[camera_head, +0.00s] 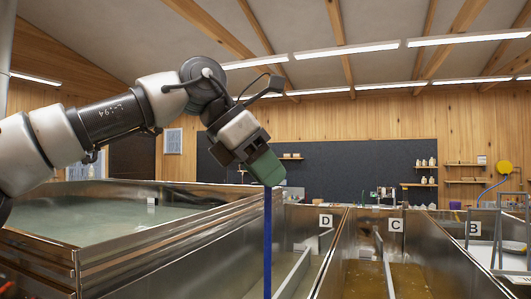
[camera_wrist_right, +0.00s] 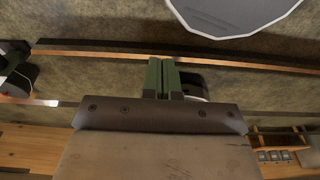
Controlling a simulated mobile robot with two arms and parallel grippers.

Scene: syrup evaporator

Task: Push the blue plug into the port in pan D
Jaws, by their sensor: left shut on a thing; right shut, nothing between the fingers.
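My left gripper (camera_head: 268,180) hangs above the near end of pan D in the head view, fingers pointing down. It is shut on the blue plug (camera_head: 267,245), which shows as a long, thin, upright blue shaft below the green fingers. The shaft's lower end leaves the bottom of the picture. Pan D (camera_head: 325,221) carries a white label marked D on its far wall. The port in pan D is not visible. My right gripper (camera_wrist_right: 162,62) shows in the right wrist view with its green fingers together and nothing between them.
A wide metal pan of pale liquid (camera_head: 110,219) stands at the left, its rim close to my left arm. Pan C (camera_head: 396,224) and pan B (camera_head: 473,229) lie to the right of pan D, split by metal walls. A metal frame (camera_head: 505,232) stands at the right.

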